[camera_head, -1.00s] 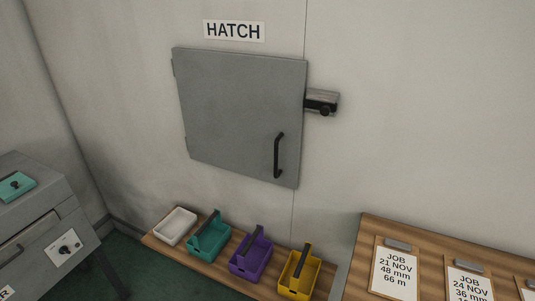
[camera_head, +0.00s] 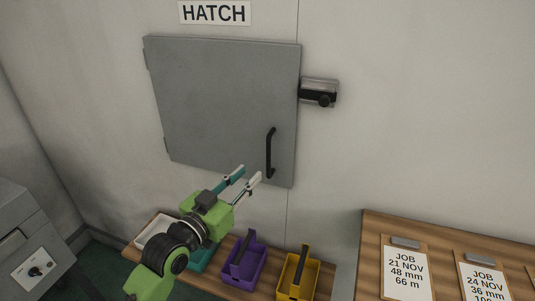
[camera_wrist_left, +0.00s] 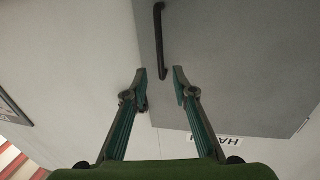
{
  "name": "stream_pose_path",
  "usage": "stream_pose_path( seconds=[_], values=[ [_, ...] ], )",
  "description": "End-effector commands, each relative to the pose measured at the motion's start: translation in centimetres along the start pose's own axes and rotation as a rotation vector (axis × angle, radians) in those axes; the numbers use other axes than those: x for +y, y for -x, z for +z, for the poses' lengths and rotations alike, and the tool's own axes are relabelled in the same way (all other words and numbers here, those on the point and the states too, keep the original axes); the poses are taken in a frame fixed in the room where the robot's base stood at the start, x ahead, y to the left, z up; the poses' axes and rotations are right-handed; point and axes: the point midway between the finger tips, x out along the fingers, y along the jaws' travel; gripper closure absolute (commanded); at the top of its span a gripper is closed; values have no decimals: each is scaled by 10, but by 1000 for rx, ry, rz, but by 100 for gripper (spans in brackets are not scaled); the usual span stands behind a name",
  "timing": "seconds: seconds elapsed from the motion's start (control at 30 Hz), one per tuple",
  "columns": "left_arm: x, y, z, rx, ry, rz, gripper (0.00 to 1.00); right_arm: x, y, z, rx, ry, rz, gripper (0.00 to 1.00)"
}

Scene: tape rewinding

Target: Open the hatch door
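The grey hatch door (camera_head: 220,100) is shut flat against the wall, with hinges on its left edge. Its black vertical handle (camera_head: 270,152) is near the lower right of the door; the handle also shows in the left wrist view (camera_wrist_left: 160,42), just beyond the fingertips. A latch with a black knob (camera_head: 320,93) sits on the wall at the door's right edge. My left gripper (camera_head: 246,175) is open and empty, below and left of the handle, apart from it. In the left wrist view its fingers (camera_wrist_left: 160,74) are spread, lined up with the handle's end. My right gripper is out of view.
A wooden shelf below the hatch holds a white tray (camera_head: 152,232), a teal carrier (camera_head: 203,261) partly behind my arm, a purple carrier (camera_head: 248,265) and a yellow carrier (camera_head: 299,280). A wooden board (camera_head: 448,252) with job cards is at lower right. A grey machine (camera_head: 28,235) is at left.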

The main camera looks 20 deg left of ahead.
Motion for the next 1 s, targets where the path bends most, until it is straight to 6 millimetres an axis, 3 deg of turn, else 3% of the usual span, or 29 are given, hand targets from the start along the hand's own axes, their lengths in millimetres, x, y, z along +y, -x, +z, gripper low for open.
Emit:
stream_pose_path(
  seconds=[0.3, 0.5, 0.7, 0.97, 1.0],
  values=[
    [0, -70, -2, 1, 2, 0, 75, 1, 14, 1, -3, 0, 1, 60],
    [0, -99, -1, 0, 2, 0, 75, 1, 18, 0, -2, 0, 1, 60],
    [0, -111, 0, -1, 1, 0, 75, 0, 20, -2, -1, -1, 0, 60],
    [0, -112, 1, -1, 1, 0, 75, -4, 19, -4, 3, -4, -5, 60],
    [0, -112, 1, -1, 1, 0, 80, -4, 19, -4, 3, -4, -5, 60]
  ],
)
